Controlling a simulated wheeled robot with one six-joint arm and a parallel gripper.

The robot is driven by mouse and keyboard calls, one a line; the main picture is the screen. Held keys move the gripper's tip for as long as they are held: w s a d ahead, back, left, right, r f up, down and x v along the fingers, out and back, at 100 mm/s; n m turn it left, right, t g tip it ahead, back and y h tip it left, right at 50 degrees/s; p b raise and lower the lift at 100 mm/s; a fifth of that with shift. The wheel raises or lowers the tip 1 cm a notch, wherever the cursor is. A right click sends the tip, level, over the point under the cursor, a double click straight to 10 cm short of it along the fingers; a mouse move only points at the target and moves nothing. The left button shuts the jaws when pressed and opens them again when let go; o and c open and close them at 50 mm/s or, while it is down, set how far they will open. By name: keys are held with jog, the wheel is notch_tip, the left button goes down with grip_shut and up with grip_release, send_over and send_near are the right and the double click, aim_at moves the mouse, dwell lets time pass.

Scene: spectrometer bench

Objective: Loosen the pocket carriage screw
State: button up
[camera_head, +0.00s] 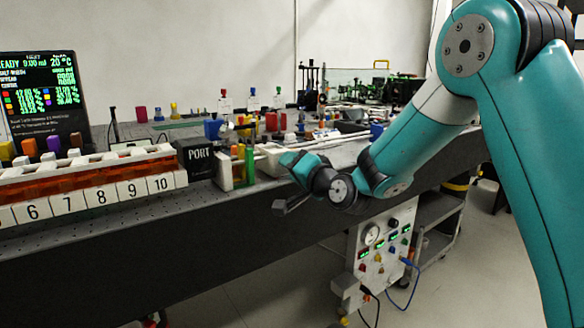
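My arm reaches in from the right, and my gripper (282,206) hangs just off the front edge of the bench (245,208). Its dark fingers are small and partly overlap each other in this view, so I cannot tell whether they are open or shut. I cannot pick out the pocket carriage screw. A small white holder (224,171) with green and orange upright pieces stands on the bench left of the gripper, beside a black box marked PORT (201,161). My arm hides part of the bench behind it.
A numbered rack (105,193) lies along the bench at left, below a dark display screen (43,96). Several small coloured parts and optical mounts fill the back of the bench. A grey cart (436,240) stands at right.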

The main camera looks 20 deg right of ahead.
jog(key=b+v, duration=0.9)
jog(key=v, duration=0.8)
jog(key=shift+s, duration=0.15)
jog(key=shift+r, duration=0.1)
